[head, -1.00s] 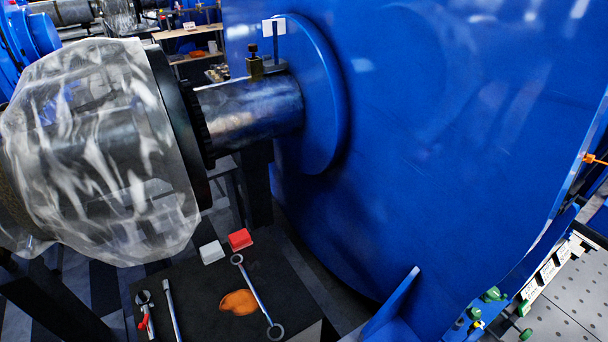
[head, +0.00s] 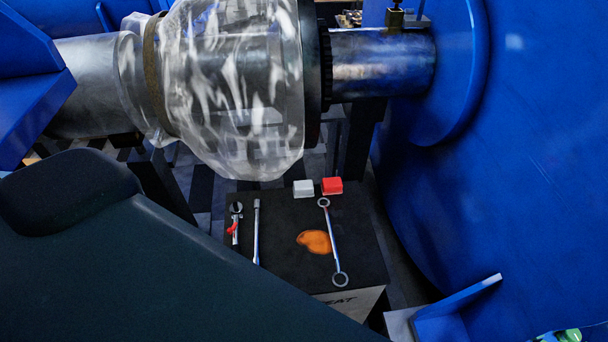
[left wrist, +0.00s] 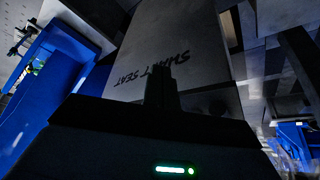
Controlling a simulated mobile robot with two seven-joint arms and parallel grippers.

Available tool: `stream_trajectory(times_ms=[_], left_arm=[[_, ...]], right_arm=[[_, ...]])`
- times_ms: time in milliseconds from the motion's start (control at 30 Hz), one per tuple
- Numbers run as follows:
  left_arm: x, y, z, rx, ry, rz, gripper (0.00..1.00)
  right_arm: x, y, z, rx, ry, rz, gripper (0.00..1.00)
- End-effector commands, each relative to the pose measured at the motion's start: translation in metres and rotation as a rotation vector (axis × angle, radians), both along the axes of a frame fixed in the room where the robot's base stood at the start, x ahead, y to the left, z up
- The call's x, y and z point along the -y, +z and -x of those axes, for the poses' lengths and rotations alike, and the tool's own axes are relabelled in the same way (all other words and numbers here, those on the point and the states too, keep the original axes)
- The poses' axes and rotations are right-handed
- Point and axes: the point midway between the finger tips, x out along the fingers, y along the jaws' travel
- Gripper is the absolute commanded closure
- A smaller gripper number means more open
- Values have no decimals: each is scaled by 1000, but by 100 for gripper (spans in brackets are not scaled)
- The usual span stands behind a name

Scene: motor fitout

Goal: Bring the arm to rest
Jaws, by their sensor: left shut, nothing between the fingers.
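My left gripper (left wrist: 160,85) shows in the left wrist view with its fingers together and nothing held. My right gripper is in neither view.
The black-topped stand (head: 290,265) bears a ring-ended wrench (head: 332,245), an orange patch (head: 314,241), a red box (head: 332,186), a white box (head: 303,188) and two other tools. A plastic-wrapped shaft (head: 235,90) runs above it into a big blue housing (head: 530,170).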

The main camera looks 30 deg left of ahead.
Motion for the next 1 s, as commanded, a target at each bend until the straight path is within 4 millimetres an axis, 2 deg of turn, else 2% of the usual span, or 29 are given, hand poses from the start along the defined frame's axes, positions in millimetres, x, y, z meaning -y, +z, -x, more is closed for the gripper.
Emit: stream_trajectory(times_ms=[200,400,1000], left_arm=[[9,-22,-14,207,-1,47,100],[12,-27,-19,321,0,72,100],[13,-28,-20,347,0,78,100]], right_arm=[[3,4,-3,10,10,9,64],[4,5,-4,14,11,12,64],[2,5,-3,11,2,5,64]])
